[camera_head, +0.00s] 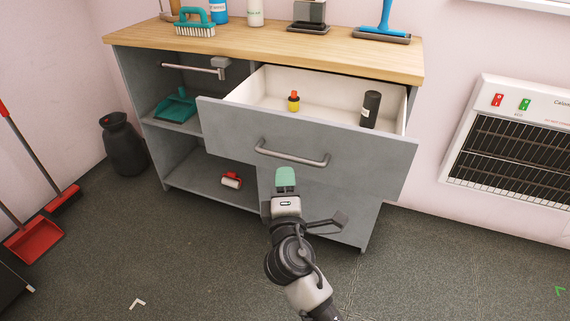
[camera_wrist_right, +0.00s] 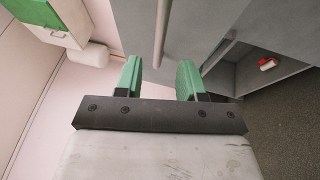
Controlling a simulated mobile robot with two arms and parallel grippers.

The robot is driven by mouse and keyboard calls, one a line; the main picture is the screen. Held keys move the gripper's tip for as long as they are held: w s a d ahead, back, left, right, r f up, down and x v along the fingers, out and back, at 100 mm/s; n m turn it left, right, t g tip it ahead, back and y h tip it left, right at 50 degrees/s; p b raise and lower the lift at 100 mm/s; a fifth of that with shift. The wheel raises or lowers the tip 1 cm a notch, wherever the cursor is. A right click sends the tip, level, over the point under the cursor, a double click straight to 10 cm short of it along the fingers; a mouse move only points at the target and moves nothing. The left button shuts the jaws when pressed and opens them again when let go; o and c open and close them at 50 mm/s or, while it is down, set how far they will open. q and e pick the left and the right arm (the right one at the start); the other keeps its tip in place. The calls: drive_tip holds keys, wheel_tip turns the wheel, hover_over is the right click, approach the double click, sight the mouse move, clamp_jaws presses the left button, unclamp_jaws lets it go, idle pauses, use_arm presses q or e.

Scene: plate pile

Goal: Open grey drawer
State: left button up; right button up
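The grey drawer (camera_head: 350,155) of the cabinet is pulled well out, and its white inside shows in the head view. Its front carries a metal bar handle (camera_head: 292,153), which also shows as a bar (camera_wrist_right: 161,35) in the right wrist view. My right gripper (camera_head: 286,180) appears just below the handle in the head view. In the wrist view its two green fingers (camera_wrist_right: 159,80) are apart with nothing between them, and the bar lies beyond the tips. My left gripper is not in view.
In the drawer stand a small yellow-and-red item (camera_head: 293,101) and a dark cylinder (camera_head: 371,109). Open shelves at left hold a teal dustpan (camera_head: 176,106) and a red-and-white item (camera_head: 231,180). A dark canister (camera_head: 123,145) and red dustpan (camera_head: 36,240) stand left. The floor in front is clear.

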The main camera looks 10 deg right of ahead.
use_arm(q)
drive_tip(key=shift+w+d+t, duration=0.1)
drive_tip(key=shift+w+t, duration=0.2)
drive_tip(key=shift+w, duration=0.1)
use_arm(e)
drive_tip(key=shift+v, duration=1.8)
